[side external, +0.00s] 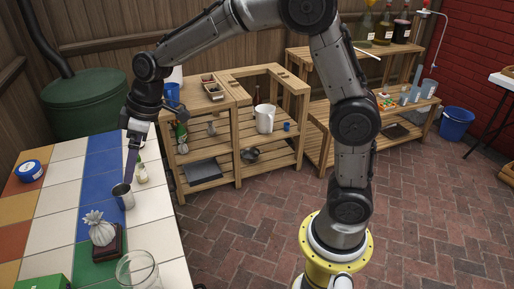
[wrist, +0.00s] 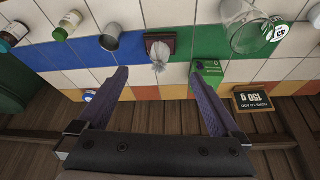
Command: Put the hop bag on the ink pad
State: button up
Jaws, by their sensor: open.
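The hop bag (side external: 98,227) is a pale grey sack with a gathered top. It stands upright on a dark red-brown block that looks like the ink pad (side external: 110,248), on the tiled table. In the wrist view, the hop bag (wrist: 159,64) and the ink pad (wrist: 171,43) show near the top middle, the bag in front of the pad's face. My gripper (wrist: 159,74) is open, with the bag seen between its two purple fingers and nothing gripped. In the side view, my gripper (side external: 131,168) is beyond the bag, close to a metal cup, apart from the bag.
The metal cup (side external: 122,196) stands just behind the bag. A glass jar (side external: 137,271) and a green box (side external: 45,282) are at the near end. A small bottle (side external: 142,173) and a blue tin (side external: 30,170) are farther back.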

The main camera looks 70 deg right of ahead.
jog(key=s+d+r+m+t+h, duration=0.1)
jog(key=s+d+r+m, duration=0.15)
jog(key=s, duration=0.55)
jog(key=s+d+r+m, duration=0.1)
jog(key=s+d+r, duration=0.3)
jog(key=s, duration=0.5)
jog(key=s+d+f+m, duration=0.1)
jog(key=s, duration=0.5)
jog(key=s+d+f+m+h, duration=0.1)
jog(key=s+d+m, duration=0.1)
jog(key=s, duration=0.4)
jog(key=shift+s+d+f+t+h, duration=0.15)
jog(key=shift+f+t+h, duration=0.15)
jog(key=shift+t, duration=0.1)
